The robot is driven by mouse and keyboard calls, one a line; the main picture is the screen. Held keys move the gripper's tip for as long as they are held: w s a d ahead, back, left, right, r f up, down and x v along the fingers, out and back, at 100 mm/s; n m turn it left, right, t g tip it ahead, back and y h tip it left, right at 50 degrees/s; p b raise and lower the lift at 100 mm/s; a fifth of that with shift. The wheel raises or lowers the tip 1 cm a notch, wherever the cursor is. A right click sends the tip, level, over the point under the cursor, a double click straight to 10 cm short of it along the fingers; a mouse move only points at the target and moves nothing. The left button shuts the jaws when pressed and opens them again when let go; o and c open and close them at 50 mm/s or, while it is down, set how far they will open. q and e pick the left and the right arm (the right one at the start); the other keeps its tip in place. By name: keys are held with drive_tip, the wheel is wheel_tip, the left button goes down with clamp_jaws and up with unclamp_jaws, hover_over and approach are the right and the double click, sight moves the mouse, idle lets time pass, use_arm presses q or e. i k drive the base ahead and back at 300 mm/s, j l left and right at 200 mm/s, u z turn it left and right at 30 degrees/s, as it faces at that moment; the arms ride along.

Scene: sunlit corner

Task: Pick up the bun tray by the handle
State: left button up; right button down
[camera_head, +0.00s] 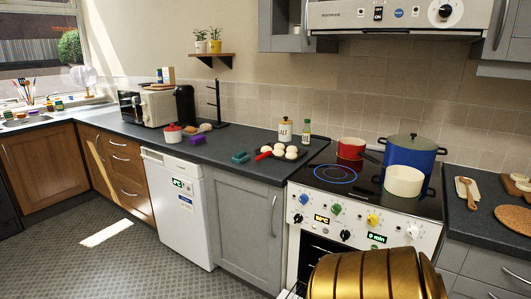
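Several pale round buns (291,152) sit in a cluster near the front edge of the dark counter, left of the stove. A red piece (265,149) at their left side looks like the tray's handle. The tray under the buns is mostly hidden and too small to make out. Neither of my grippers shows in the head view. A large gold ribbed part at the bottom right, in front of the oven, seems to be part of my own body; no fingers show on it.
A teal item (240,158) lies left of the buns. A salt jar (285,130) and a small bottle (306,132) stand behind them. The stove holds a red pot (351,148), a blue pot (412,151) and a cream pot (403,181). Floor (130,255) is clear at left.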

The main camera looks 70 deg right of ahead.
sight(290, 154)
drive_tip(key=i+z, duration=0.45)
drive_tip(key=i, duration=0.2)
drive_tip(key=i+j+z, duration=0.25)
drive_tip(key=i+z, duration=0.2)
drive_tip(key=i, duration=0.15)
drive_tip(key=i+z, duration=0.2)
drive_tip(key=z, duration=0.3)
drive_tip(key=i+j+z, duration=0.1)
drive_tip(key=z, duration=0.35)
drive_tip(key=i+j+z, duration=0.2)
drive_tip(key=z, duration=0.3)
drive_tip(key=i+j+z, duration=0.2)
drive_tip(key=z, duration=0.3)
